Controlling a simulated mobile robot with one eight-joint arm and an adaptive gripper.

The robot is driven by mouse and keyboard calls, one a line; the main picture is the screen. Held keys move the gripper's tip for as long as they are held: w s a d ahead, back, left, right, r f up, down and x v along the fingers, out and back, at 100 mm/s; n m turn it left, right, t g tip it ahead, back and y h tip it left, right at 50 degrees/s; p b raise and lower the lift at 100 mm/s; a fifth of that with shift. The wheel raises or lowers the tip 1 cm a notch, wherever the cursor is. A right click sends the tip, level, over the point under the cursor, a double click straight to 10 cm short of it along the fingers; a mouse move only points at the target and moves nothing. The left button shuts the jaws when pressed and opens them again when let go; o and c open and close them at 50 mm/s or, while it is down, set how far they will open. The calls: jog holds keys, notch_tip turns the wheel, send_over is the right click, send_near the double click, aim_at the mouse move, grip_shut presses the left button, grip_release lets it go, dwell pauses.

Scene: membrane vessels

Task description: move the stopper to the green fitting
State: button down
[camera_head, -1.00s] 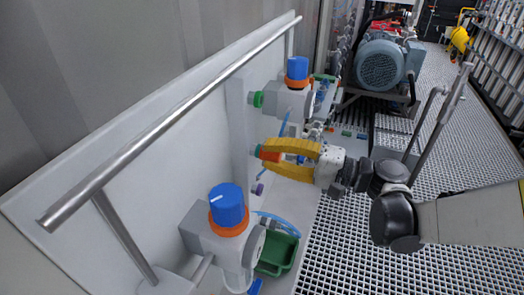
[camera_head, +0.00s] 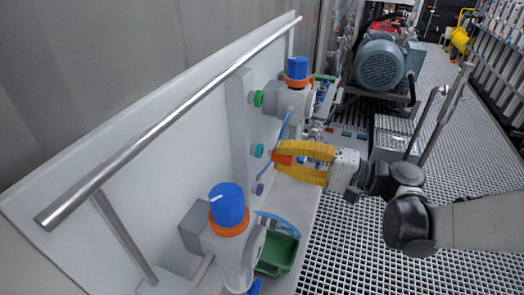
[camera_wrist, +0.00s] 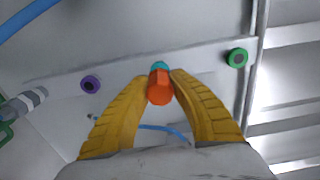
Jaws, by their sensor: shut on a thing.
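The stopper (camera_head: 284,159) is orange-red and sits between the yellow fingers of my gripper (camera_head: 280,156), which are shut on it. It also shows in the wrist view (camera_wrist: 159,88). A teal fitting (camera_head: 257,150) is on the white panel just left of the stopper, with a gap between them. In the wrist view the teal fitting (camera_wrist: 160,66) shows partly behind the stopper. The green fitting (camera_head: 257,98) is higher in the head view, farther along the panel, and empty. In the wrist view it is at upper right (camera_wrist: 237,58).
A purple fitting (camera_head: 258,189) is on the panel nearer than the teal one. Blue-capped valves (camera_head: 228,205) (camera_head: 297,68) stand at both ends, and blue hoses run near the gripper. A metal handrail (camera_head: 170,120) crosses in front. A green bin (camera_head: 278,254) is below.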

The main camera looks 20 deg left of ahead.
jog(key=shift+s+d, duration=0.1)
jog(key=shift+d, duration=1.4)
jog(key=p, duration=1.2)
send_near(262, 99)
jog(key=shift+s+a+b, duration=0.1)
jog(key=shift+a+b, duration=0.2)
jog(key=shift+a, duration=0.1)
jog(key=shift+a, duration=0.15)
jog(key=shift+a, duration=2.75)
